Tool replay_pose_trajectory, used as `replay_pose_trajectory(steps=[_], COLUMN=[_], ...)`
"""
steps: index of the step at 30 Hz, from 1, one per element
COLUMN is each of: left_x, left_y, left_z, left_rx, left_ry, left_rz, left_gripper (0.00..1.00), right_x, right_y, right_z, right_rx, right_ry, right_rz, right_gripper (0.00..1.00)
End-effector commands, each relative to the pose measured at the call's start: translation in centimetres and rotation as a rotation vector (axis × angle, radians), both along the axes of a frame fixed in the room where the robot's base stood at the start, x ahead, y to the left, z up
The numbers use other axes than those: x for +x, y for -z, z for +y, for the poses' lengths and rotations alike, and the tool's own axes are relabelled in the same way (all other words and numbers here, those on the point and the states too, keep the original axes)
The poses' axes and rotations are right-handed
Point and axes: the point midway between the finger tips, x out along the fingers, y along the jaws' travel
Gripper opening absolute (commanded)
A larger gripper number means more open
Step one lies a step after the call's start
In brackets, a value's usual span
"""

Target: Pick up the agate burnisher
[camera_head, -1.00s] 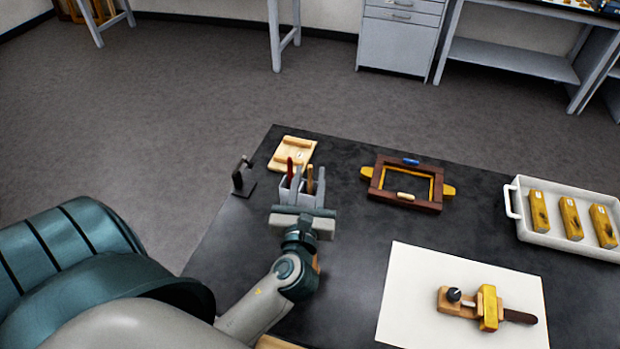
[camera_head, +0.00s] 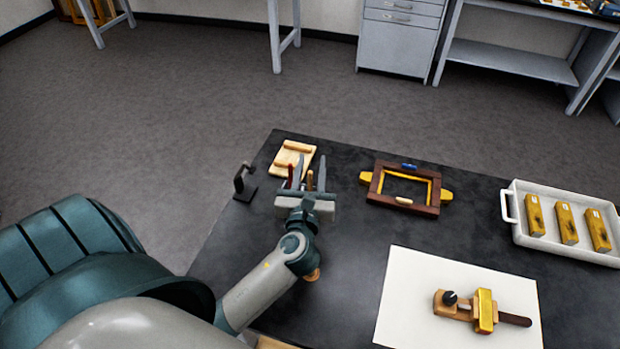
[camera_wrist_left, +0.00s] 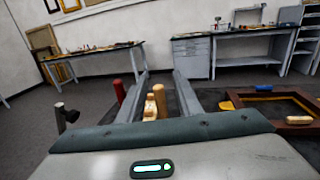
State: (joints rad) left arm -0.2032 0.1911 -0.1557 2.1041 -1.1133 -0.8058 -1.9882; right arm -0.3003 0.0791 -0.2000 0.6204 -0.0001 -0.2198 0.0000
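Upright tools stand close together near the far left of the dark table. One has a red handle (camera_head: 290,178), also in the left wrist view (camera_wrist_left: 119,91). A tan wooden handle (camera_head: 309,183) stands beside it; the left wrist view shows wooden handles (camera_wrist_left: 158,98) between my fingers. I cannot tell for sure which is the agate burnisher. My left gripper (camera_head: 310,167) is open, its fingers (camera_wrist_left: 159,76) on either side of the wooden handles, with the red handle outside the left finger. Contact is not visible. The gripper body mostly hides the tool holder. My right gripper is out of view.
A small black stand (camera_head: 243,184) is left of the gripper, and a wooden board (camera_head: 283,161) lies behind. A brown frame (camera_head: 376,190) lies to the right. Farther right are a white sheet (camera_head: 405,285) and a white tray (camera_head: 516,222) with gold-coloured blocks.

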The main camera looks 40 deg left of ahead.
Motion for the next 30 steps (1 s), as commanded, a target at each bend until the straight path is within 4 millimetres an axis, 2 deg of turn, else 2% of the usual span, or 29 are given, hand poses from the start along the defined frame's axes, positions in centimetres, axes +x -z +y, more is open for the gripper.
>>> replay_pose_trajectory(steps=[16, 17, 18, 21, 30], left_x=[0.45, 0.45, 0.45, 0.45, 0.45], left_y=[0.05, 0.05, 0.05, 0.05, 0.01], left_z=[0.27, 0.27, 0.27, 0.27, 0.27], left_rx=[-0.001, -0.001, -0.001, -0.001, -0.001], left_ry=[0.000, 0.000, 0.000, 0.000, 0.000], left_rz=[0.000, 0.000, 0.000, 0.000, 0.000], left_gripper=[0.32, 0.29, 0.20, 0.00, 0.00], right_x=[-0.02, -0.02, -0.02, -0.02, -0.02], right_y=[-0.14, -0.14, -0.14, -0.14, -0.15], right_z=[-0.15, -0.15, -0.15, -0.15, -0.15], right_rx=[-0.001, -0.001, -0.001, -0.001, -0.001], right_ry=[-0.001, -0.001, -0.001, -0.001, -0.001], right_rz=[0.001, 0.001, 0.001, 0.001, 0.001], right_gripper=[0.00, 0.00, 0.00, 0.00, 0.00])
